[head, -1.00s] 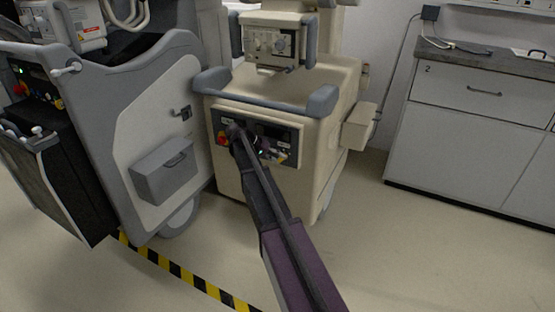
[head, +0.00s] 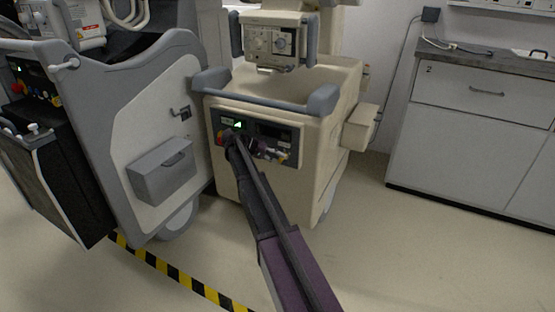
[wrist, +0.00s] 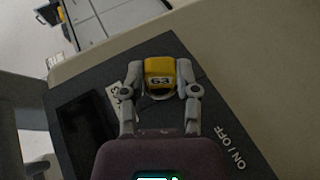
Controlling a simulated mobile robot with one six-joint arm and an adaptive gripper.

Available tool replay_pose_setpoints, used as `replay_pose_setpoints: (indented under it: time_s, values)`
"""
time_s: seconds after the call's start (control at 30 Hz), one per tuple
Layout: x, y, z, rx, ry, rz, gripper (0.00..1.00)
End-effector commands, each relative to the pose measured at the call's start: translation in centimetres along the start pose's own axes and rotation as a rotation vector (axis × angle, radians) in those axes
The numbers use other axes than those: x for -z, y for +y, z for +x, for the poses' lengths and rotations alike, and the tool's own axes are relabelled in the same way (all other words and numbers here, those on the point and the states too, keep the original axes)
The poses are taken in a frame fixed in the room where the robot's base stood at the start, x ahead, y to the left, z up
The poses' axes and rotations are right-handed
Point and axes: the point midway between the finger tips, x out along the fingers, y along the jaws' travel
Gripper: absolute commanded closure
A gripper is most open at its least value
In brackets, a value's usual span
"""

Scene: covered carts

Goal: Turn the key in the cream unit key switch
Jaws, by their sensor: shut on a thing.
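The cream unit (head: 275,92) stands in the middle of the head view, with a dark control panel (head: 286,148) on its front. White ON/OFF lettering (wrist: 230,147) shows at right there. The key's shaft and the switch slot are hidden.
A green lit mark (head: 238,124) shows on the panel. A grey cart (head: 165,120) stands close on the left, with a grey box on its side. Grey cabinets (head: 470,130) stand at the right. Yellow-black tape (head: 180,275) marks the floor. Floor right of the cream unit is clear.

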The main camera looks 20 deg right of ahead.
Motion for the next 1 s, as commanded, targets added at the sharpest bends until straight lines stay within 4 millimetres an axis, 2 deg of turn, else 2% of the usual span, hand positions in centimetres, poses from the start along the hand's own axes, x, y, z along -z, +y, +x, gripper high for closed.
replay_pose_setpoints:
  time_s: [0.73,1.0]
  values:
    - [0.01,-0.47,0.19,-0.190,-0.002,-0.080,1.00]
    - [0.00,-0.25,0.09,-0.208,-0.004,-0.088,1.00]
